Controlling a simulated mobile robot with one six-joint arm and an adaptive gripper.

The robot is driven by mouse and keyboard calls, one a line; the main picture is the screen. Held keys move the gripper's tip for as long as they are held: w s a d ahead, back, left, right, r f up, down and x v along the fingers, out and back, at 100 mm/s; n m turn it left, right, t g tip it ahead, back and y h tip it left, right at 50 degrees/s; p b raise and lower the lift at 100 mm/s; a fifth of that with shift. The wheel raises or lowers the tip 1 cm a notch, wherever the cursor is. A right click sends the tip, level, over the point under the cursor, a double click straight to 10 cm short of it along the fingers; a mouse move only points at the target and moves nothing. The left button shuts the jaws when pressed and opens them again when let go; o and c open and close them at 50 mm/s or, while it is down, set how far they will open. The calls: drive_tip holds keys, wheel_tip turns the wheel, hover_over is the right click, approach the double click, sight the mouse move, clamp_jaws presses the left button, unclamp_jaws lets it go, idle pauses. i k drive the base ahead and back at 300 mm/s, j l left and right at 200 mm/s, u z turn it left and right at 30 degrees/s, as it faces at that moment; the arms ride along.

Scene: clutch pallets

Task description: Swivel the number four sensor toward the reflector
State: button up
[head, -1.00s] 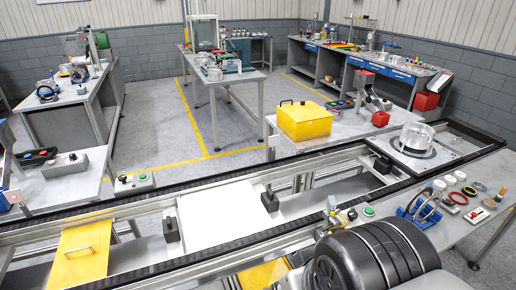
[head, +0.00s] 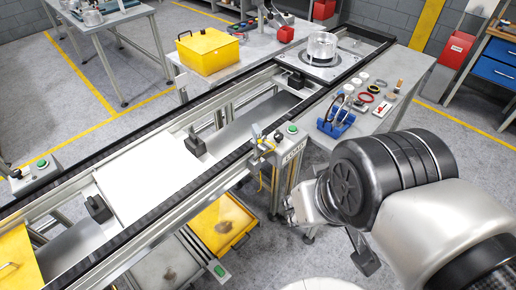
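A small sensor-like device (head: 263,139) with a yellow cable stands on the near rail of the conveyor, beside a box with a green button (head: 292,129). I cannot read a number four on it or tell which way it faces. I cannot make out a reflector for certain. My arm reaches in from the lower right. Its silver end with my gripper (head: 297,209) is below and right of the sensor, apart from it. The fingers are too small and turned away to show whether they are open or shut.
The conveyor frame (head: 72,206) runs diagonally, with a white plate (head: 150,172) and dark blocks between its rails. A clear cylinder (head: 322,47) sits at its far end. A side table (head: 372,124) holds a blue holder (head: 336,122) and small parts. A yellow drawer (head: 222,226) is below.

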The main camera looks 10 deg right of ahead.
sight(256, 133)
drive_tip(key=i+l+u, duration=0.5)
drive_tip(key=i+l, duration=0.25)
drive_tip(key=i, duration=0.05)
